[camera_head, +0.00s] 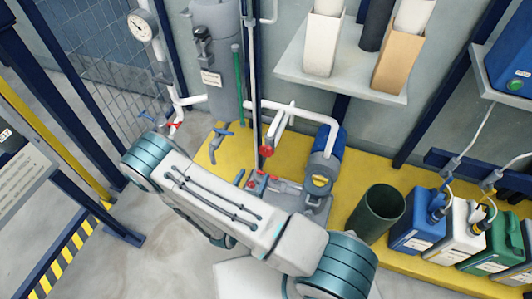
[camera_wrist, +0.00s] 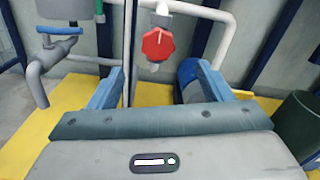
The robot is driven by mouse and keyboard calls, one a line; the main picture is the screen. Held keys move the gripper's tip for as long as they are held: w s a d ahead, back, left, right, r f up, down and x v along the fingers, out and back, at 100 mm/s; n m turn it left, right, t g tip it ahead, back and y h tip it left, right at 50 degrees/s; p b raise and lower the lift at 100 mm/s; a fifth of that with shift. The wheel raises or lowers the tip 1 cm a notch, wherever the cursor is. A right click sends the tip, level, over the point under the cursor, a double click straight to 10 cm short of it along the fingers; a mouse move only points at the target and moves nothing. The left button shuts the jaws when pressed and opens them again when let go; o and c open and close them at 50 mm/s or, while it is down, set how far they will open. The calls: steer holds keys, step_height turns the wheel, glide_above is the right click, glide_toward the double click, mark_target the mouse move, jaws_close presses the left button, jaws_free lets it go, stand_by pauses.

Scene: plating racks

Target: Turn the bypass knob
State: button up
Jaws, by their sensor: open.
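A red knob (camera_wrist: 158,44) with a lobed rim faces me in the wrist view, on a white pipe just beyond the fingertips. It also shows in the head view (camera_head: 266,151), at the lower end of a white pipe beside the blue pump. I see no label naming it as the bypass knob. My gripper (camera_wrist: 158,70) is open, with one blue finger on each side of the picture. The knob appears between and above the fingertips, with nothing held.
A thin upright pole (camera_wrist: 130,40) passes near the left finger. A blue-handled valve (camera_wrist: 58,31) is at left and a blue pump (camera_head: 327,150) at right. A dark green bin (camera_head: 377,212) and several canisters stand on the yellow platform. A shelf (camera_head: 340,80) hangs above.

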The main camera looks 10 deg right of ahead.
mark_target(265, 153)
steer(key=x, duration=0.4)
steer(key=b+x, duration=0.1)
steer(key=x, duration=0.4)
steer(key=b+x, duration=0.1)
steer(key=x, duration=0.3)
steer(key=shift+w+f, duration=0.3)
steer(key=shift+w, duration=0.1)
steer(key=c, duration=1)
